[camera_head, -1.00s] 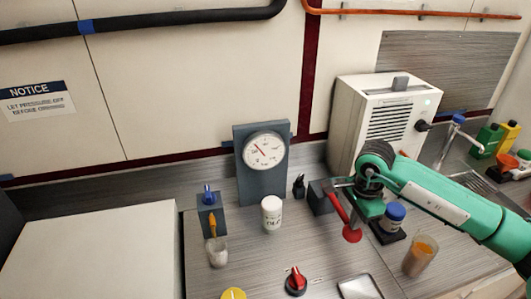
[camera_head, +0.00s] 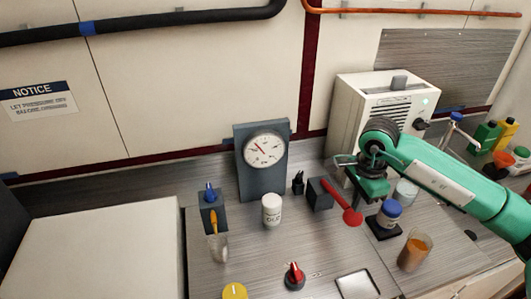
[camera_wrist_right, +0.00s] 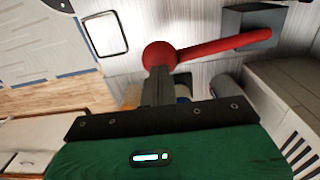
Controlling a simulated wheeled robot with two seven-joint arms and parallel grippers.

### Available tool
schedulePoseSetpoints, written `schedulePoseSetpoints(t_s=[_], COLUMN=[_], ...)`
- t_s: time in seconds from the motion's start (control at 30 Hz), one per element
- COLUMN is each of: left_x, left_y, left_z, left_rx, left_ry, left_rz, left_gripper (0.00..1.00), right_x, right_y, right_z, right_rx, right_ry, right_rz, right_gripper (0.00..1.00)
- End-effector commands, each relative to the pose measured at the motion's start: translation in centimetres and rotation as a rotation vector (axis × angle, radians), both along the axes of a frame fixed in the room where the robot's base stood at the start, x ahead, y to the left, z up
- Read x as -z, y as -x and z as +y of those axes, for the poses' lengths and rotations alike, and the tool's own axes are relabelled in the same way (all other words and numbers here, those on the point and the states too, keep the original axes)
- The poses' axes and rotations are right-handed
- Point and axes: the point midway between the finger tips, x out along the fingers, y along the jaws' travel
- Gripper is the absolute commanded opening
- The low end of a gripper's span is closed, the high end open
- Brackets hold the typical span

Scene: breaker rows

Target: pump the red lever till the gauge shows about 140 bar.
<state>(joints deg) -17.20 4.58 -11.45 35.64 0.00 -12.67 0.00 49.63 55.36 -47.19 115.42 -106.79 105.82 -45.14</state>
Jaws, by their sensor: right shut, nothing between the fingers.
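The red lever (camera_head: 336,194) slants down and to the right from a dark block (camera_head: 318,194), with a round red knob at its end. The wrist view shows the lever (camera_wrist_right: 222,46) and its knob close up. My right gripper (camera_wrist_right: 158,76) is shut and empty, with its fingertips at the knob; whether they touch cannot be told. In the head view the right gripper (camera_head: 359,203) is just above the knob, its tips partly hidden. The gauge (camera_head: 264,150) is a white dial on a dark grey upright panel. Its red needle points up-left; the numbers are too small to read. My left gripper is out of view.
A blue-lidded jar (camera_head: 389,212) on a dark pad and an orange-filled glass (camera_head: 414,252) stand right of the lever. A white bottle (camera_head: 271,209) stands left. A red-topped knob (camera_head: 294,276) and a metal tray (camera_head: 357,285) lie in front. A white vented box (camera_head: 384,115) stands behind.

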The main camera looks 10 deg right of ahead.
Motion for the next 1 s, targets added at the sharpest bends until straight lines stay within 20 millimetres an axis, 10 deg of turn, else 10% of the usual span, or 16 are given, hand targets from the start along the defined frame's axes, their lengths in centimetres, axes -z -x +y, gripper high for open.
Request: schedulePoseSetpoints(t_s=[1.0], left_x=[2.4], left_y=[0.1], left_z=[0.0], left_rx=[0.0], left_ry=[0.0], left_rz=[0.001], left_gripper=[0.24], right_x=[2.5], right_y=[0.0], right_z=[0.0], right_rx=[0.0], right_ry=[0.0], right_rz=[0.0], right_gripper=[0.0])
